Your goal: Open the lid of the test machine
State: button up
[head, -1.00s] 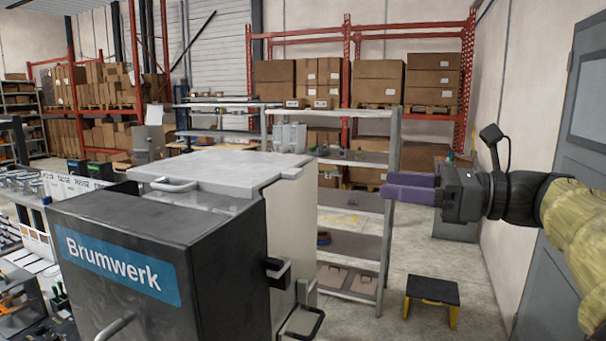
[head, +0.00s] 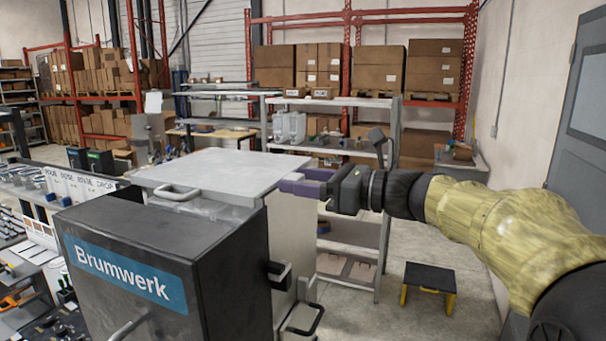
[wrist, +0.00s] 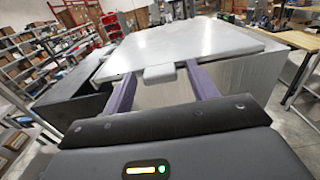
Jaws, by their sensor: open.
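The test machine (head: 205,250) has a dark front with a blue "Brumwerk" label and a pale body. Its flat light-grey lid (head: 225,168) lies level on top, closed, with a bar handle (head: 178,191) near the front-left. My gripper (head: 287,183) is at the lid's right edge, fingers pointing left. In the wrist view the lid (wrist: 190,42) fills the middle, and a small grey tab (wrist: 158,74) juts from its near edge. The open purple fingers of my gripper (wrist: 160,82) lie on either side of this tab. I cannot tell whether they touch it.
A shelf rack (head: 355,205) stands behind the machine, and a black and yellow step stool (head: 430,280) is on the floor to the right. Bottles and a labelled row (head: 75,185) are at the left. The floor around the stool is clear.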

jog(key=shift+a, duration=0.15)
grip_shut()
jog(key=shift+r, duration=0.2)
